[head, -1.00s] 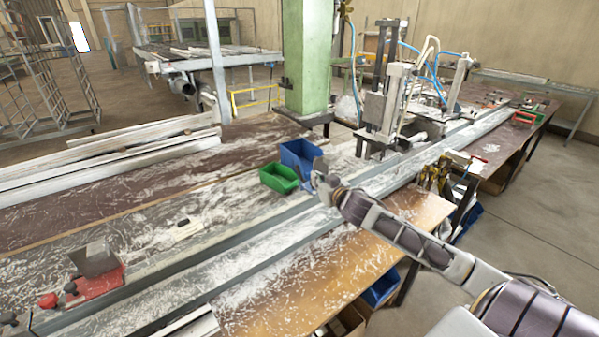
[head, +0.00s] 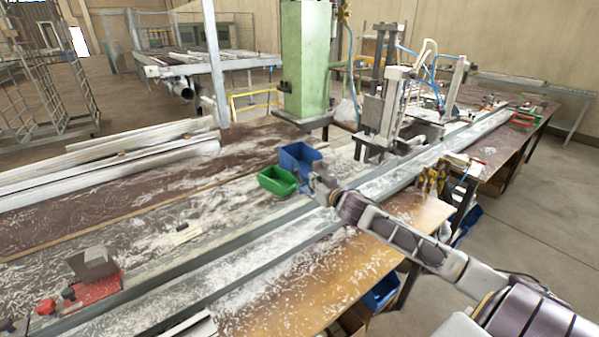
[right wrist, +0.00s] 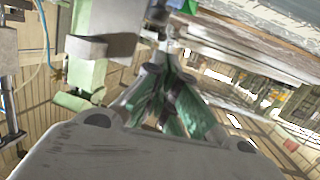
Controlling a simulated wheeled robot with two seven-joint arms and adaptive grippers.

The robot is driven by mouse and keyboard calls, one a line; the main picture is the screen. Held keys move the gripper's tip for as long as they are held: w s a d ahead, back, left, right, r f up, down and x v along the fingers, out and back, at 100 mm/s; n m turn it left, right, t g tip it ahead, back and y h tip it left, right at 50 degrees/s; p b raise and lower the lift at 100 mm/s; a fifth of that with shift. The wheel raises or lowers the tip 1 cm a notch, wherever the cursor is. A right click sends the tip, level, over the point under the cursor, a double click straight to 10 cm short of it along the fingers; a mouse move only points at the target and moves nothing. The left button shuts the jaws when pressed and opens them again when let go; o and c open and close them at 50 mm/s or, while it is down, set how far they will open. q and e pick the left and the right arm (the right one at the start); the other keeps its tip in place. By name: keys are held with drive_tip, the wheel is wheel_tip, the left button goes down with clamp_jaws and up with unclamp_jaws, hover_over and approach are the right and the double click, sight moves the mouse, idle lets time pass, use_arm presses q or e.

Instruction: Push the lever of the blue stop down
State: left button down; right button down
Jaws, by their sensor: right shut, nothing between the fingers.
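My right gripper (head: 314,181) is at the end of the arm that comes in from the lower right. It is shut and empty, small in the head view, beside the blue bin and over the bench rail. In the right wrist view its fingers are close up and partly blurred. I cannot pick out the blue stop or its lever; the gripper and wrist may hide it. A stop with a red base (head: 92,290) and a grey block stands at the lower left, far from my gripper. My left gripper is not in view.
A blue bin (head: 297,158) and a green bin (head: 277,181) stand close to my right gripper. A long metal rail (head: 240,245) runs along the bench, strewn with shavings. A clamp machine (head: 383,110) stands behind, to the right, and a green column (head: 306,60) behind the bins.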

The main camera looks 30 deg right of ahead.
approach(298, 177)
drive_tip(key=shift+w+d+r+p, duration=0.1)
drive_tip(key=shift+w+r, duration=0.4)
drive_tip(key=shift+w, duration=0.25)
drive_tip(key=shift+w+d+r+p, duration=0.15)
drive_tip(key=shift+w+r, duration=0.35)
drive_tip(key=shift+w, duration=0.25)
drive_tip(key=shift+w+a+r+p, duration=0.1)
drive_tip(key=shift+w+r, duration=0.35)
drive_tip(key=shift+w, duration=0.3)
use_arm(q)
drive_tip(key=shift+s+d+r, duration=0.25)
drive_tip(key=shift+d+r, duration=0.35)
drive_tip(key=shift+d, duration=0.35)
use_arm(e)
drive_tip(key=shift+x, duration=1.9)
use_arm(q)
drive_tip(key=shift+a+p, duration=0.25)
drive_tip(key=shift+p, duration=0.05)
use_arm(e)
drive_tip(key=shift+d, duration=0.1)
